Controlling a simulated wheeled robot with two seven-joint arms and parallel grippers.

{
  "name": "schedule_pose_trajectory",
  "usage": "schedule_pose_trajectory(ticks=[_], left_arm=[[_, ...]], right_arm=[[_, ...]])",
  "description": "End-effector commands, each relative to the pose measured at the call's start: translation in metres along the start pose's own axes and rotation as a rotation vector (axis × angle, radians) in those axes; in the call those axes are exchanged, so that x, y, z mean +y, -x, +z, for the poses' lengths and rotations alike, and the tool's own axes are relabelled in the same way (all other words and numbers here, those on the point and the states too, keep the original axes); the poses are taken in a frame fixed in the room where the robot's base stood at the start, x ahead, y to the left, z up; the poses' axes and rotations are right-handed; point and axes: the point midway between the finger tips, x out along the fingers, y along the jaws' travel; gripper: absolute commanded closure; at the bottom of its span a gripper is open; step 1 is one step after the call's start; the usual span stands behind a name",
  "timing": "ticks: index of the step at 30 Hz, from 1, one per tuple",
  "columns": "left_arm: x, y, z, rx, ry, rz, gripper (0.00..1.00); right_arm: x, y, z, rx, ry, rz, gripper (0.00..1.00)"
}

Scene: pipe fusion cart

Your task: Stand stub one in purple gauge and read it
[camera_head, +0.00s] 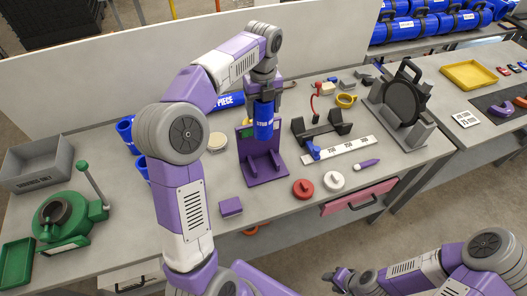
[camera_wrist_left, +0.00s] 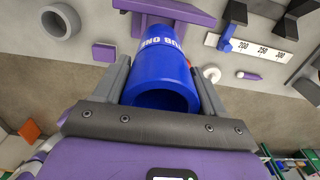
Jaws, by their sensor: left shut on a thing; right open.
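My left gripper (camera_head: 263,92) reaches down from above and is shut on stub one, a blue pipe piece (camera_head: 263,124) with white lettering. In the left wrist view stub one (camera_wrist_left: 162,72) sits between both fingers, its open round end towards the camera. The purple gauge (camera_head: 264,168) stands on the table, with an upright back plate and a two-pronged base. Stub one is upright in front of the plate's upper part; I cannot tell whether they touch. Part of the gauge (camera_wrist_left: 176,10) shows beyond the stub in the left wrist view. My right gripper (camera_head: 343,278) is open and empty at the bottom.
A purple block (camera_head: 231,207), red disc (camera_head: 303,189) and white disc (camera_head: 332,180) lie near the front edge. A white scale strip (camera_head: 340,148) and dark cradle (camera_head: 322,129) are right of the gauge. A green machine (camera_head: 67,219) stands left.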

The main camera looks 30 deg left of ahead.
Motion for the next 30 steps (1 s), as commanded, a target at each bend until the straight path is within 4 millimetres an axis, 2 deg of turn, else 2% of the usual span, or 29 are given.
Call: schedule_pose_trajectory(ticks=[1, 3, 9, 12, 20, 27, 30], left_arm=[[0.001, -0.017, -0.001, 0.002, 0.000, 0.003, 0.67], [0.001, -0.036, 0.000, 0.002, 0.001, 0.003, 0.67], [0.000, -0.088, -0.001, 0.003, 0.001, 0.001, 0.67], [0.000, -0.109, -0.001, 0.002, 0.000, 0.001, 0.67], [0.000, -0.133, 0.000, 0.000, 0.002, 0.000, 0.67], [0.000, -0.174, 0.000, 0.002, 0.001, 0.001, 0.67], [0.000, -0.182, 0.000, -0.001, 0.001, -0.001, 0.67]], right_arm=[[0.002, -0.006, 0.000, 0.000, 0.000, 0.000, 0.57], [0.004, -0.010, -0.001, 0.000, 0.000, 0.000, 0.57], [0.007, -0.019, -0.001, 0.000, 0.000, 0.000, 0.57], [0.008, -0.022, -0.001, 0.001, 0.000, 0.000, 0.57], [0.009, -0.025, -0.001, 0.001, 0.000, 0.000, 0.57], [0.011, -0.031, -0.002, 0.001, 0.000, 0.000, 0.57], [0.012, -0.032, -0.002, 0.001, 0.000, 0.000, 0.57]])
